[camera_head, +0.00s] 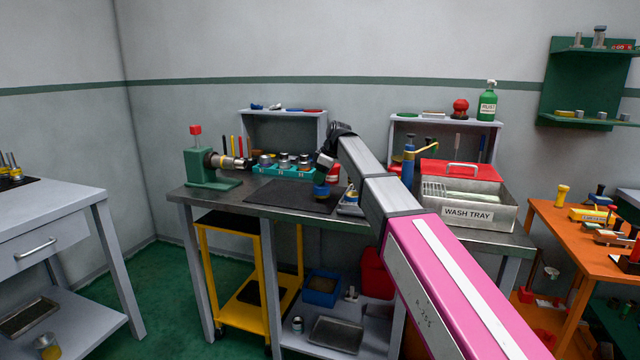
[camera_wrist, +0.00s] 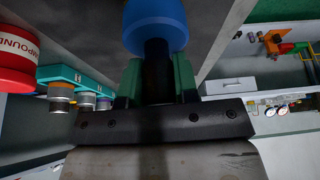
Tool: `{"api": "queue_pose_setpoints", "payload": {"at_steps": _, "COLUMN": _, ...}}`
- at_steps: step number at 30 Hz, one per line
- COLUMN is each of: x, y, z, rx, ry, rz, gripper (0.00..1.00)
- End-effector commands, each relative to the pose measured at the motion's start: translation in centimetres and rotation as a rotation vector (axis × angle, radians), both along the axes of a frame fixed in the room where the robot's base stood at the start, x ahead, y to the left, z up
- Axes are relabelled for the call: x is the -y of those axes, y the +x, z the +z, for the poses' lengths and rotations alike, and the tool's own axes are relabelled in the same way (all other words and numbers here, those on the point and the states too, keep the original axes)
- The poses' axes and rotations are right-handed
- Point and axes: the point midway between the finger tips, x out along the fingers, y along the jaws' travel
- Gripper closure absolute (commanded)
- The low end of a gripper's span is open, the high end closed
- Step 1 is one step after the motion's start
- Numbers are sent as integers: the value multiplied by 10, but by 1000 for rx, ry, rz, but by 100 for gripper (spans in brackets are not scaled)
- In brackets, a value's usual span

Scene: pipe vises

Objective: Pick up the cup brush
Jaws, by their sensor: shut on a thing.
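The cup brush, a blue rounded piece (camera_wrist: 156,24) with a dark stem, is in front of my gripper in the wrist view. My gripper (camera_wrist: 157,80) is shut on the dark stem, one green finger on each side. I cannot tell whether the brush touches the mat. The brush's far end is hidden.
A red compound tin (camera_wrist: 14,52) and a teal tray (camera_wrist: 62,76) with several tins stand close by. A green vise (camera_head: 203,167) holding a pipe is at the bench's left. The wash tray (camera_head: 468,211) is at the right. The mat's left part is clear.

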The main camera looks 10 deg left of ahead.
Motion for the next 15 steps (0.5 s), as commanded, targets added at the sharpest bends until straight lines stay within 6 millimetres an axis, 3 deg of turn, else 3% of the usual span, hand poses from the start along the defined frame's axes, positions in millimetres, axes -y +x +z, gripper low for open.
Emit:
{"api": "queue_pose_setpoints", "payload": {"at_steps": 3, "x": -2, "y": -1, "z": 25, "rx": 1, "ry": 1, "rz": 1, "gripper": 93}}
{"api": "queue_pose_setpoints", "payload": {"at_steps": 15, "x": -58, "y": -68, "z": 72, "rx": 2, "ry": 1, "rz": 4, "gripper": 93}}
